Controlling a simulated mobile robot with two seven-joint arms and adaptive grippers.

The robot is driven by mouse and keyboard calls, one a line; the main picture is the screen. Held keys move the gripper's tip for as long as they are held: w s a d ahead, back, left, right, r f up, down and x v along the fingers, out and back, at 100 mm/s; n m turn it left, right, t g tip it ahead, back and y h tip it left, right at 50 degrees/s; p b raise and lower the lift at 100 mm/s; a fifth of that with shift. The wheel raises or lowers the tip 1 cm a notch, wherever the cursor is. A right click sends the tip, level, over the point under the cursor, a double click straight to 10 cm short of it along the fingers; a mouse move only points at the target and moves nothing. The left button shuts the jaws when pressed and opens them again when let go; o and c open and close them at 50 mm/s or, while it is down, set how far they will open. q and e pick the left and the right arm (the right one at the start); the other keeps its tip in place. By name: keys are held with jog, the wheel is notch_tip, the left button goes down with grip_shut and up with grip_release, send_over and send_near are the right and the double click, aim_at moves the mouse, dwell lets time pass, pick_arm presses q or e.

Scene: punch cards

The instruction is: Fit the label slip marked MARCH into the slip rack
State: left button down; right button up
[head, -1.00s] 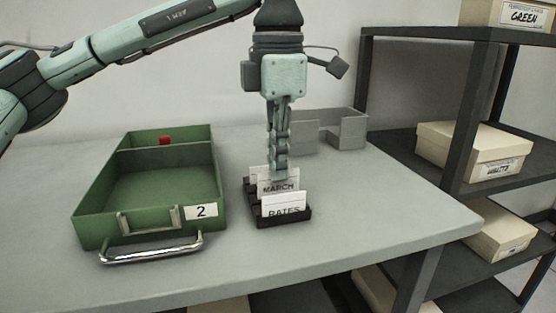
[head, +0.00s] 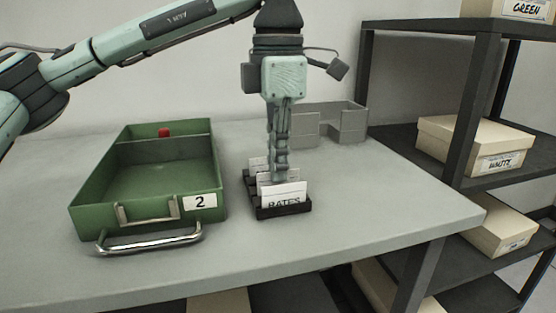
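The black slip rack (head: 300,207) stands on the grey table, right of the green drawer. A white slip marked RATES (head: 284,196) stands upright in its front part. My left gripper (head: 280,178) points straight down over the rack, seen edge-on, its fingertips just behind the RATES slip. It appears shut on the MARCH slip (head: 264,179), whose top edge shows beside the fingers. The RATES slip hides the MARCH lettering and lower part, so I cannot see its seating in the rack. Another pale slip (head: 258,163) stands farther back. My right gripper is out of view.
A green drawer (head: 88,206) labelled 2, with a chrome handle and a small red object (head: 164,132), lies left of the rack. A grey open holder (head: 353,123) stands behind. Shelves with cream boxes (head: 460,140) are at right. The front table area is clear.

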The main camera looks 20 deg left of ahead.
pick_arm(q)
jog(key=shift+f, duration=0.1)
jog(key=c, duration=2.2)
grip_release()
jog(key=o, duration=0.6)
jog(key=shift+c, duration=0.2)
notch_tip(320, 180, up, 12)
jog(key=shift+s, duration=0.1)
